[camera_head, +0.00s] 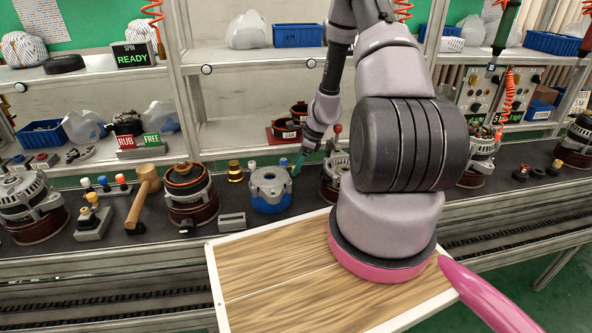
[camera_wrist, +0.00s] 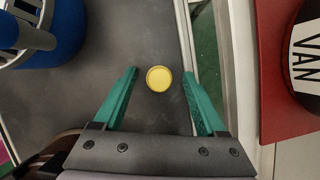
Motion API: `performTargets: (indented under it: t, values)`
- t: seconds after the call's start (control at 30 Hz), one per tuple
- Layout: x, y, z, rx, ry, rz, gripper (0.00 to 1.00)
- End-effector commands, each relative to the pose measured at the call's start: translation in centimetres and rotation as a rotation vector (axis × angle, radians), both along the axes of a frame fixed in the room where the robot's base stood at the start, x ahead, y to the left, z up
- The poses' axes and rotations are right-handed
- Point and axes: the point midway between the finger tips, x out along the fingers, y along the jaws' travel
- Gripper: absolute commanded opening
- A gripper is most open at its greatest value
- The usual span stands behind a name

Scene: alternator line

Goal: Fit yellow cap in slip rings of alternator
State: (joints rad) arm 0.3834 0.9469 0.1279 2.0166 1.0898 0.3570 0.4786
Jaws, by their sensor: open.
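A round yellow cap (camera_wrist: 158,79) lies on the dark belt surface in the wrist view, seen from above. My gripper (camera_wrist: 160,74) is open, with one green finger on each side of it and a gap on both sides. I cannot tell the height of the fingertips above it. In the head view my gripper (camera_head: 298,165) is just right of a blue and grey round housing (camera_head: 270,188); the cap between the fingers is not clearly visible there. Several alternators stand along the belt, one with a copper-coloured ring (camera_head: 188,190). I cannot tell which slip rings are meant.
A mallet (camera_head: 145,195), a brass stack (camera_head: 234,171) and a grey fixture with a yellow top (camera_head: 92,215) stand left of the housing. A red board (camera_wrist: 278,75) lies right of my fingers. The wooden tabletop (camera_head: 270,280) in front is bare.

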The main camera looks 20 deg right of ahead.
Motion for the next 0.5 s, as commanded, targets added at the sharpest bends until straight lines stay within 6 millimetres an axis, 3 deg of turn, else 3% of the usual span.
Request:
performTargets:
  t: [0.13, 0.17, 0.33, 0.37, 0.5]
  values:
    - [0.01, -0.01, 0.03, 0.0, 0.0, 0.001, 0.74]
    - [0.01, -0.01, 0.03, 0.0, 0.0, 0.001, 0.7]
    - [0.0, -0.01, 0.04, 0.0, 0.0, 0.001, 0.05]
    - [0.0, -0.01, 0.05, 0.0, 0.0, 0.001, 0.0]
    - [0.0, -0.01, 0.05, 0.0, 0.0, 0.001, 0.0]
